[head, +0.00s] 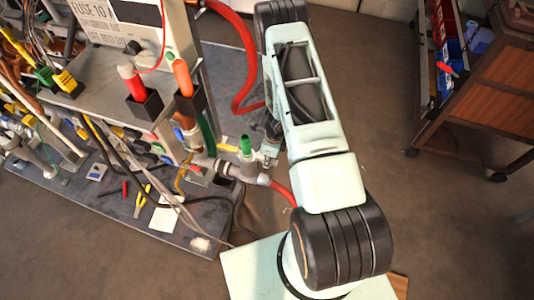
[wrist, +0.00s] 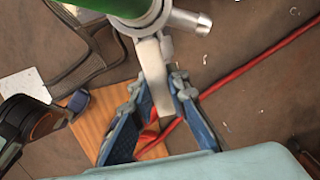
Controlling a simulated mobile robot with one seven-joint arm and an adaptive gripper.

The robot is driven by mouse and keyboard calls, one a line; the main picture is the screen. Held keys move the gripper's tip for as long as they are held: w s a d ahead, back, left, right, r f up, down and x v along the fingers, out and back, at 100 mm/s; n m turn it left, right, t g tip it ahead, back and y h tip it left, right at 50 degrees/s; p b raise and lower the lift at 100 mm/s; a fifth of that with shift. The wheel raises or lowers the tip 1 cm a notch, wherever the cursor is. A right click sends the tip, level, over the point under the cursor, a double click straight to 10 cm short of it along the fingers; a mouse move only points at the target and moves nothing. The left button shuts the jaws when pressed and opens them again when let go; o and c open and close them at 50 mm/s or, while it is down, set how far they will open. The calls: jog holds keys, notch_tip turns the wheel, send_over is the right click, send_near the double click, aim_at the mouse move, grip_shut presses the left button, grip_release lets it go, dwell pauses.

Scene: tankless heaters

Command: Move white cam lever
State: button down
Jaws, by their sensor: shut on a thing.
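The white cam lever (wrist: 154,75) hangs down from a grey metal fitting (wrist: 150,15) at the top of the wrist view. My gripper (wrist: 157,88) has its blue-padded fingers on both sides of the lever and is shut on it. The lever's lower end shows between the fingers. In the head view my gripper (head: 268,153) is beside the grey pipe fitting (head: 243,170) with a green top, at the bench's right edge. The lever cannot be made out clearly there, as the gripper and fitting crowd it.
The bench (head: 120,215) on the left carries pipes, cables, pliers (head: 141,200) and red and orange tool handles in black holders (head: 147,104). A red hose (head: 243,75) curves behind my arm. A wooden cart (head: 490,95) stands at right. The floor between is clear.

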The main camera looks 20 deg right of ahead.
jog(key=shift+d+r, duration=0.1)
jog(key=shift+d, duration=0.05)
dwell(0.5)
jog(key=c, duration=1.8)
grip_release()
jog(key=shift+c, duration=0.2)
notch_tip(320, 180, up, 12)
jog(key=shift+s+d, duration=0.25)
jog(key=shift+s, duration=0.05)
